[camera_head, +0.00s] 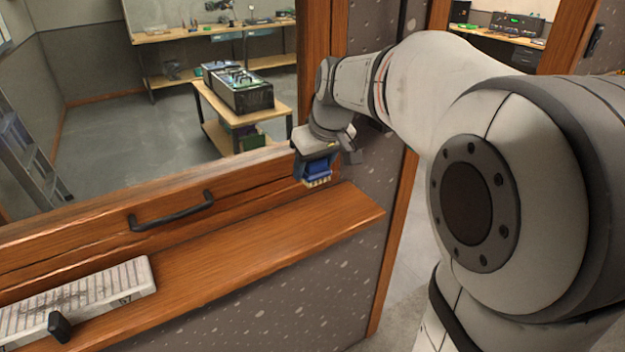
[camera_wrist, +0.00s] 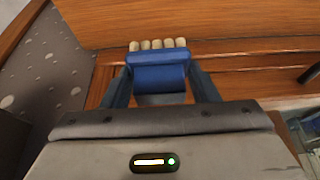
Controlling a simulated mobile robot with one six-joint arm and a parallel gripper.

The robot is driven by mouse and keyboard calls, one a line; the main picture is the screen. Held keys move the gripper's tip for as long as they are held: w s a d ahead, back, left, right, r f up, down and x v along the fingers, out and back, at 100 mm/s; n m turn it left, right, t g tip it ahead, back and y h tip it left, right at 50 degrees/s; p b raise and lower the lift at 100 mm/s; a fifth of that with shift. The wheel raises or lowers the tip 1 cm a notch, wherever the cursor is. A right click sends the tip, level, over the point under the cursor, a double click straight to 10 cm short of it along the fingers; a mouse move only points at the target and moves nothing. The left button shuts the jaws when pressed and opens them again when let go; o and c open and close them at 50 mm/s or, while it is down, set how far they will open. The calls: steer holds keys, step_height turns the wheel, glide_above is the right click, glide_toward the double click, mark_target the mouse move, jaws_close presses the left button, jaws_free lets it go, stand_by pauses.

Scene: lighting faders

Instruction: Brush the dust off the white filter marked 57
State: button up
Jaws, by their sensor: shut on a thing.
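The white filter marked 57 (camera_head: 84,295) lies on the wooden ledge at the lower left of the head view. It has a ribbed top with grey smudges of dust, and its left end is cut off by the frame. My gripper (camera_head: 318,168) is shut on a blue brush with pale bristle tufts, held above the right end of the ledge, well to the right of the filter. In the wrist view the blue brush (camera_wrist: 158,70) sits between the two fingers, with its bristles pointing away from the gripper over wood. The filter is not in the wrist view.
A dark knob (camera_head: 60,326) stands in front of the filter. The wooden ledge (camera_head: 255,240) is bare between filter and brush. A dark handle (camera_head: 172,212) sticks out from the window frame behind it. A cart with equipment (camera_head: 240,92) stands beyond the opening.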

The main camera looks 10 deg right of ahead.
steer(key=shift+r, duration=0.1)
steer(key=o, duration=0.4)
steer(key=shift+c, duration=1.3)
steer(key=shift+r, duration=0.1)
